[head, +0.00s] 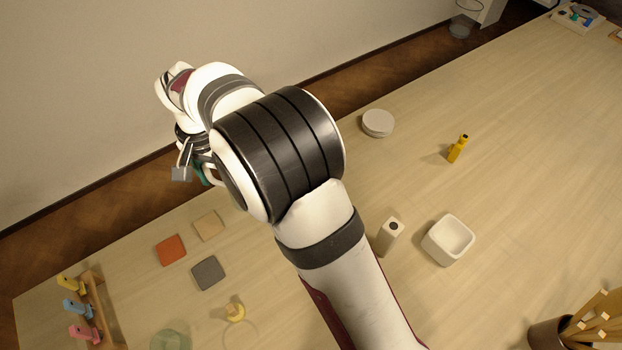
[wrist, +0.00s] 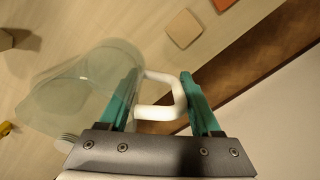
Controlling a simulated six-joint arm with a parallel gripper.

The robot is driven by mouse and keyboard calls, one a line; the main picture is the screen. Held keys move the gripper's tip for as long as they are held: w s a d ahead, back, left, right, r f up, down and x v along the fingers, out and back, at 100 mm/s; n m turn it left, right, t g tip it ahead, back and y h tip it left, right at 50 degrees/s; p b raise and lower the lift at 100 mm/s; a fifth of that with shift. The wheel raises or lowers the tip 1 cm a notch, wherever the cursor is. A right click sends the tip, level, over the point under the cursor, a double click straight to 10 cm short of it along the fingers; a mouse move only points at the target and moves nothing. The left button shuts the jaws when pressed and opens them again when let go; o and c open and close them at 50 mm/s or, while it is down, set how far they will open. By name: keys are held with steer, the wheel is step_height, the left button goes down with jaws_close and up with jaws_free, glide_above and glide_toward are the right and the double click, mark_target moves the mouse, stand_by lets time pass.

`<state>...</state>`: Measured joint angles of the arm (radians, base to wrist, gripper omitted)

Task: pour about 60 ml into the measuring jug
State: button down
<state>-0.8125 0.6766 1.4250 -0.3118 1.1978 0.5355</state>
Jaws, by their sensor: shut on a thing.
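My gripper (wrist: 158,85) has teal fingers and is shut on the white handle of a clear, pale green pitcher (wrist: 75,95) in the wrist view. The pitcher's body lies left of the fingers; I cannot make out any liquid in it. In the head view my gripper (head: 197,170) is at the left of my arm, near the table's far edge, and mostly hidden.
A pale green clear thing (head: 170,340) is cut off at the bottom edge. Red (head: 171,250), beige (head: 208,226) and grey tiles (head: 208,273) lie flat nearby. A wooden rack (head: 104,310) stands at left. A white bowl (head: 448,240) and yellow bottle (head: 458,148) are right of my arm.

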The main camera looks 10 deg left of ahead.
step_height(320, 180, down, 9)
steer(key=shift+f, duration=0.1)
steer(key=r+y, duration=0.1)
steer(key=r, duration=0.2)
steer(key=w+d+r+g+y, duration=0.1)
steer(key=r+y, duration=0.1)
steer(key=r, duration=0.2)
steer(key=d+r+g+y, duration=0.1)
steer(key=r, duration=0.2)
steer(key=shift+w+d+r+y, duration=0.15)
steer(key=shift+w+d+y, duration=0.1)
steer(key=shift+y, duration=0.15)
steer(key=shift+w+d+r+g+y, duration=0.2)
steer(key=shift+d+r+g+y, duration=0.1)
steer(key=shift+d+r+y, duration=0.25)
steer(key=shift+w+d+r+g+y, duration=0.2)
steer(key=shift+d+r+g+y, duration=0.15)
steer(key=shift+r+y, duration=0.25)
steer(key=shift+w+d+g+y, duration=0.15)
steer(key=shift+d+g+y, duration=0.25)
steer(key=shift+y, duration=0.45)
steer(key=shift+w+d+g+y, duration=0.15)
steer(key=shift+g+y, duration=0.3)
steer(key=shift+y, duration=0.35)
steer(key=shift+d+y, duration=0.25)
steer(key=shift+y, duration=0.35)
